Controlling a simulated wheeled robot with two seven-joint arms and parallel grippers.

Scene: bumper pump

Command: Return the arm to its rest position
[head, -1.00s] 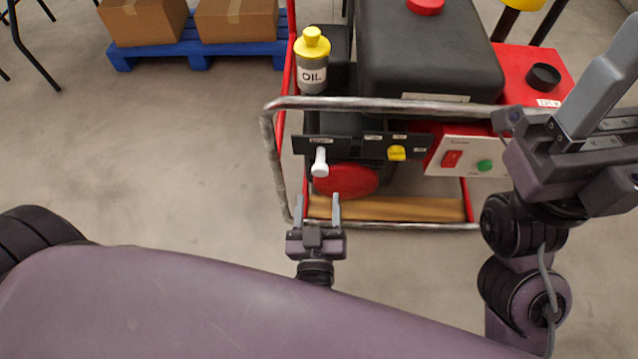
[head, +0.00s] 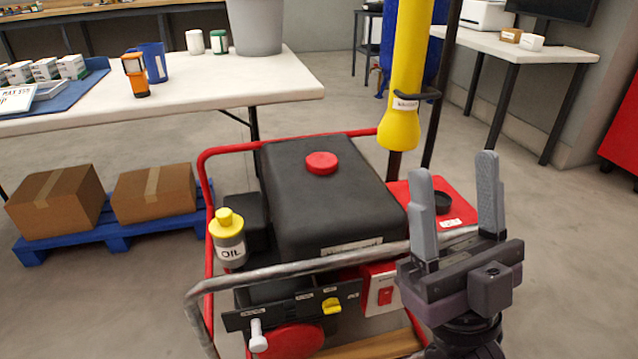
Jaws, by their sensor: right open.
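My right gripper (head: 456,200) stands upright at the right of the head view, in front of the generator's right side. Its two grey fingers are apart with nothing between them. It hides part of the control panel and part of the frame bar. The generator (head: 332,215) has a black tank with a red cap (head: 321,163) and a red and metal tube frame. A white lever (head: 258,336) and a yellow knob (head: 332,306) sit on its front strip. My left gripper is out of view.
An oil bottle (head: 228,238) with a yellow cap stands at the generator's left. A yellow nozzle (head: 405,90) hangs behind it. A white table (head: 220,96) is at the back left. Boxes (head: 153,193) sit on a blue pallet (head: 118,236). Floor at the right is open.

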